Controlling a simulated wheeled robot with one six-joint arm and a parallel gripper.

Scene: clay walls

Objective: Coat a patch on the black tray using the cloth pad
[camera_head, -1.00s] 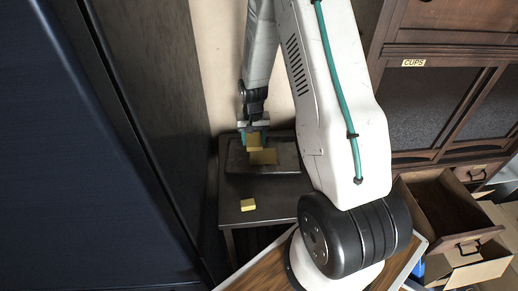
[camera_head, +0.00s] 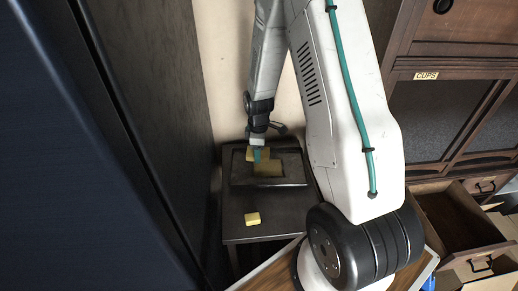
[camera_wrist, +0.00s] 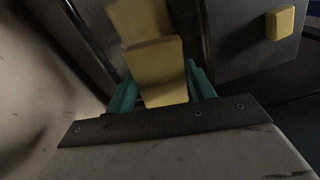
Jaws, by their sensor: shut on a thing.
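My gripper (camera_head: 258,154) is shut on a yellow cloth pad (camera_head: 250,155), which shows between the teal fingers in the wrist view (camera_wrist: 158,70). The black tray (camera_head: 292,183) lies on a small dark table (camera_head: 280,215). I cannot tell whether the pad touches the tray.
A small yellow block (camera_head: 252,218) lies on the table in front of the tray. A dark panel (camera_head: 150,90) stands close on the left and a pale wall (camera_head: 222,60) behind. A brown cabinet (camera_head: 425,130) with open drawers (camera_head: 455,215) is on the right.

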